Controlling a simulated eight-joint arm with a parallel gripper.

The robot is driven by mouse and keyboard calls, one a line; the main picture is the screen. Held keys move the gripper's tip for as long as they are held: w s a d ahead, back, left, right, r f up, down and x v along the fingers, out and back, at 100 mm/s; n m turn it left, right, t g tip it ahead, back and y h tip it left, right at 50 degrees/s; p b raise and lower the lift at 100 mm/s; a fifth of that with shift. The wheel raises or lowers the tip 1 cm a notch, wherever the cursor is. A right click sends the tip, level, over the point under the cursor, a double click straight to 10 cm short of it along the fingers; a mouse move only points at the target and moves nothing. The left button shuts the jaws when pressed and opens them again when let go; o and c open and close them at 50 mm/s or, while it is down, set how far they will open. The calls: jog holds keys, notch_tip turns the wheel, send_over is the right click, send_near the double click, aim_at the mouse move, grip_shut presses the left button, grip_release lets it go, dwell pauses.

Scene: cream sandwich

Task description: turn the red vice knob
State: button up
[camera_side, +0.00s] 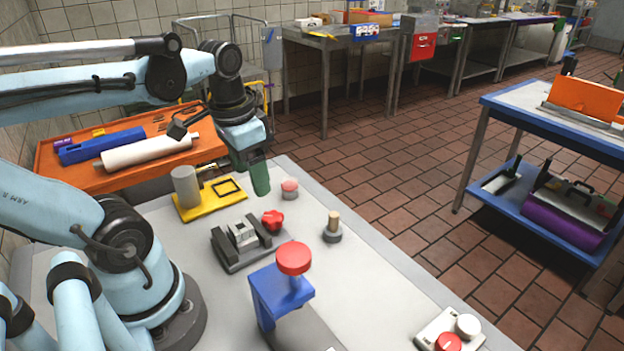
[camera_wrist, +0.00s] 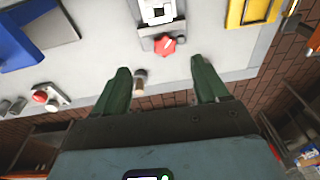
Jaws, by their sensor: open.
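The small red vice knob (camera_side: 272,220) is on the right end of a dark grey vice (camera_side: 228,258) on the grey table. In the wrist view the red knob (camera_wrist: 166,45) shows beyond and between my fingertips, with the pale vice block (camera_wrist: 157,10) behind it. My gripper (camera_side: 262,188) has green fingers pointing down. It is beyond the vice in the side view, above the table and apart from the knob. In the wrist view my gripper (camera_wrist: 160,75) is spread wide with nothing held between its fingers.
A blue stand with a red round top (camera_side: 293,258) rises in front of the vice. A yellow plate with a grey cylinder (camera_side: 187,188) lies behind it. A pink-topped button (camera_side: 289,188) and a wooden peg (camera_side: 333,222) stand to the right. A white box with knobs (camera_side: 450,330) sits at the near edge.

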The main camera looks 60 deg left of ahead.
jog(key=shift+g, duration=0.8)
jog(key=f, duration=0.2)
jog(key=s+f, duration=0.1)
jog(key=f, duration=0.2)
jog(key=s+a+f, duration=0.1)
jog(key=f, duration=0.1)
jog(key=shift+s+a+f, duration=0.1)
jog(key=shift+s+f, duration=0.15)
jog(key=shift+f, duration=1.65)
jog(key=shift+r, duration=1.4)
jog(key=w+d+r, duration=0.5)
jog(key=w+d, duration=0.2)
jog(key=d, duration=2.1)
jog(key=shift+w+f, duration=0.4)
